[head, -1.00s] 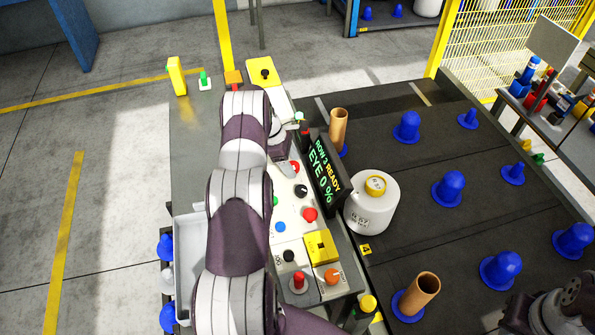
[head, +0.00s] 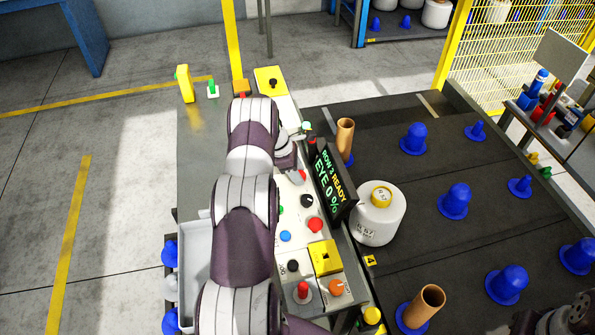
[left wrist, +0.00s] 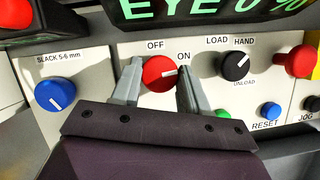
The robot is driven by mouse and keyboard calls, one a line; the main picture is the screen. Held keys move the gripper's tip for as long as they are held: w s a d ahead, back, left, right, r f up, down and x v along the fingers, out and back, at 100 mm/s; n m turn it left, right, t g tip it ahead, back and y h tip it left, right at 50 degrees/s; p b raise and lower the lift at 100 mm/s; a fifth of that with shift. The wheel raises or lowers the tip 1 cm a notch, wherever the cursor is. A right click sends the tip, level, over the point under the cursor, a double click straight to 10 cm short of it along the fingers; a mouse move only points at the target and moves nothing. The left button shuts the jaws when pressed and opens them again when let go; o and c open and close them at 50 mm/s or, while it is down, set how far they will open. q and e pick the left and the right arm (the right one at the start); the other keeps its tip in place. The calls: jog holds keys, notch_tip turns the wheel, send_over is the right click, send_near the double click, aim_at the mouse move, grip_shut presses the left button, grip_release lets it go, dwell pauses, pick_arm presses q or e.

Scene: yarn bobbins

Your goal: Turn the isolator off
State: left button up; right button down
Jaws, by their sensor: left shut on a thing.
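The isolator is a red round knob (left wrist: 157,72) on the white panel, between the words OFF and ON. Its white mark points right, toward ON. In the head view a bit of the red knob (head: 297,177) shows beside my left gripper (head: 293,168). In the left wrist view the two grey fingers of my left gripper (left wrist: 159,82) stand either side of the knob, shut on it. A dark part of my right arm or gripper (head: 578,316) shows at the bottom right corner; its fingers cannot be made out.
On the panel, a black LOAD/HAND knob (left wrist: 235,66) and a red push button (left wrist: 297,61) lie right of the isolator; a blue knob (left wrist: 55,93) lies left. The display (head: 331,178) stands behind. A bobbin (head: 378,214) and blue pegs stand on the dark deck (head: 395,280).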

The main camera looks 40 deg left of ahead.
pick_arm(q)
jog(key=n+y, duration=0.1)
jog(key=n, duration=0.1)
jog(key=n+t+p, duration=0.1)
jog(key=n, duration=0.2)
jog(key=shift+s+d+r+y, duration=0.1)
jog(key=shift+y, duration=0.3)
jog(key=n, duration=0.2)
jog(key=n+y+p, duration=0.1)
jog(key=n, duration=0.1)
jog(key=shift+d+n+t+y, duration=0.15)
jog(key=shift+n+t+y, duration=0.15)
jog(key=shift+n, duration=0.1)
jog(key=n+y+p, duration=0.1)
jog(key=n, duration=0.2)
jog(key=shift+d+n+p, duration=0.1)
jog(key=shift+n+p, duration=0.2)
jog(key=shift+n+y+p, duration=0.7)
jog(key=shift+n+p, duration=0.25)
jog(key=shift+n, duration=0.55)
jog(key=o, duration=1)
